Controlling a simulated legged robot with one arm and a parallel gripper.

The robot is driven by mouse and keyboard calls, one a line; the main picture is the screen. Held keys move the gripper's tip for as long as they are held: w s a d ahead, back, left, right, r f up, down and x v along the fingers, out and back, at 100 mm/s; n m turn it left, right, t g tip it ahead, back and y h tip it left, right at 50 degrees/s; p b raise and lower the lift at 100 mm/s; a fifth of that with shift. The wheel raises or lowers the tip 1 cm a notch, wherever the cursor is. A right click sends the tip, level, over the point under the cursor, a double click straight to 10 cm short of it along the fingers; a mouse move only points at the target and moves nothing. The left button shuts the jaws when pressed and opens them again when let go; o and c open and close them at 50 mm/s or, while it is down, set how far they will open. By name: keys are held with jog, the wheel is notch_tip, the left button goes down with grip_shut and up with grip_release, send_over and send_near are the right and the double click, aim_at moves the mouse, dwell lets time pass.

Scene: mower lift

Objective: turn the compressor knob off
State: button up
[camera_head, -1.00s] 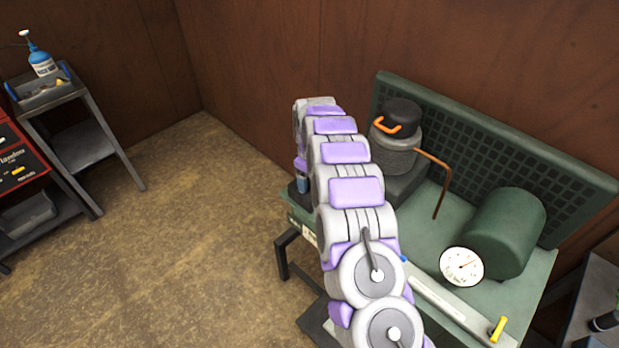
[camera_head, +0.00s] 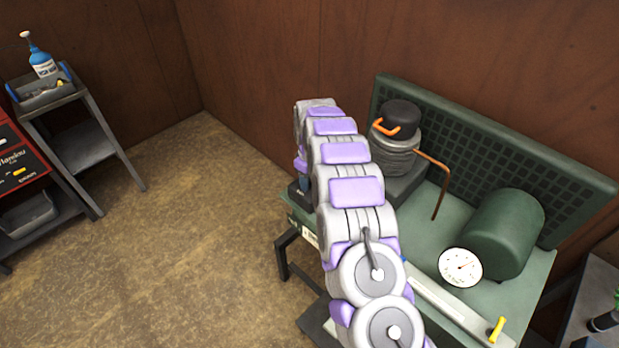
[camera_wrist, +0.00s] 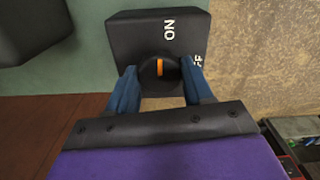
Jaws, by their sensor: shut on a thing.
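The compressor knob (camera_wrist: 158,82) is round and black with an orange pointer line, on a dark switch box (camera_wrist: 140,25) in the wrist view. The orange line lies along the picture's vertical, in line with the ON side. The box carries white ON lettering above the knob and partly hidden OFF lettering to the right. My gripper (camera_wrist: 160,85) has one blue finger on each side of the knob and is shut on it.
A yellow-handled valve (camera_head: 497,329) sits at the compressor's near right. A small grey stand (camera_head: 85,140) with a tray and blue bottle (camera_head: 42,62) is at far left, beside a red tool cabinet (camera_head: 20,165). Open floor lies between.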

jog(key=m+p, duration=0.3)
jog(key=m, duration=0.1)
jog(key=shift+r, duration=0.15)
jog(key=m+p, duration=0.2)
jog(key=m, duration=0.2)
jog(key=shift+p, duration=0.3)
jog(key=m+p, duration=0.2)
jog(key=m, duration=0.3)
jog(key=shift+m+p, duration=0.65)
jog(key=shift+m, duration=1.45)
jog(key=o, duration=1)
jog(key=shift+a, duration=0.1)
jog(key=shift+o, duration=0.2)
